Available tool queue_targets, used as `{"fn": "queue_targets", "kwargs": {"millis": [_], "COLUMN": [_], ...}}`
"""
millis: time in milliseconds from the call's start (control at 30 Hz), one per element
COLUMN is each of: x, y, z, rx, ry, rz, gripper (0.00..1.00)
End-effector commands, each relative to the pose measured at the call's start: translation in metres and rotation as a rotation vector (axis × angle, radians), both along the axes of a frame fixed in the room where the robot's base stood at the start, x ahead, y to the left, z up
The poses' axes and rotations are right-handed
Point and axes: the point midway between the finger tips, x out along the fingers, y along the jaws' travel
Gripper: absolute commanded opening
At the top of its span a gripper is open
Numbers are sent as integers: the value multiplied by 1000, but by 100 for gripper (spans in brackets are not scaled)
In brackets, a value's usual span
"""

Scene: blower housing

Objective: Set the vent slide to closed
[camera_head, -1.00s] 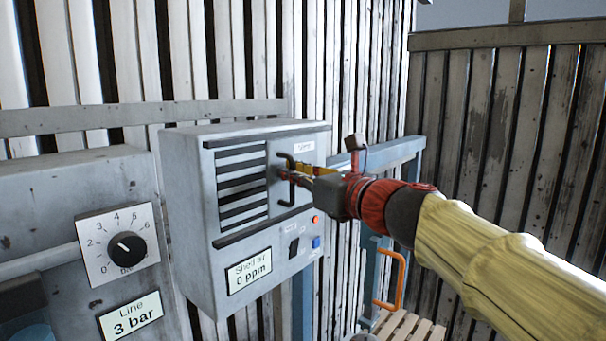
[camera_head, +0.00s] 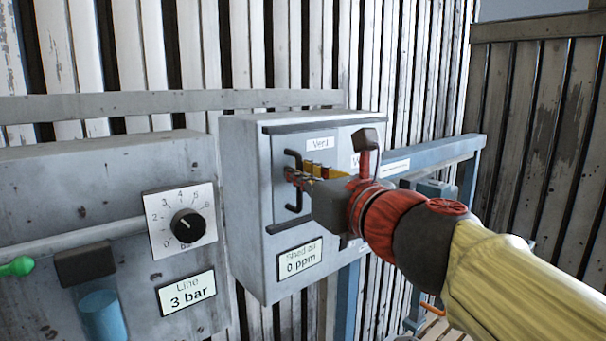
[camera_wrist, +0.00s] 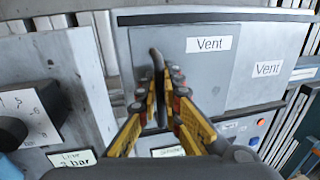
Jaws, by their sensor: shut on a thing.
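The vent slide (camera_head: 282,160) is a flat grey plate marked "Vent" on the front of the grey blower housing (camera_head: 245,220). It sits between two dark horizontal rails, toward the left of the housing front, and no vent slots show. Its dark upright bar handle (camera_head: 296,206) also shows in the wrist view (camera_wrist: 157,62). My gripper (camera_head: 303,176) is shut on the handle, with its yellow fingers on both sides of it in the wrist view (camera_wrist: 160,88). My gripper and arm hide part of the housing's right side in the head view.
A panel with a black dial (camera_head: 187,225) and a "3 bar" label (camera_head: 186,292) stands left of the housing. A "0 ppm" display (camera_head: 300,261) is below the slide. The wrist view shows an orange button (camera_wrist: 261,122) and a blue one (camera_wrist: 254,141) at lower right.

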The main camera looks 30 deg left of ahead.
Motion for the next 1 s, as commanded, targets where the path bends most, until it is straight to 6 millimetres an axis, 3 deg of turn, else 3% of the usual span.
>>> {"fn": "queue_targets", "kwargs": {"millis": [333,667,867,1000], "x": [-1,-2,-15,-31], "y": [1,-1,-22,-47], "z": [-1,0,1,1], "rx": [-1,0,0,1], "ry": [1,0,-1,-2], "rz": [4,2,0,0], "gripper": [24,24,24,24]}}
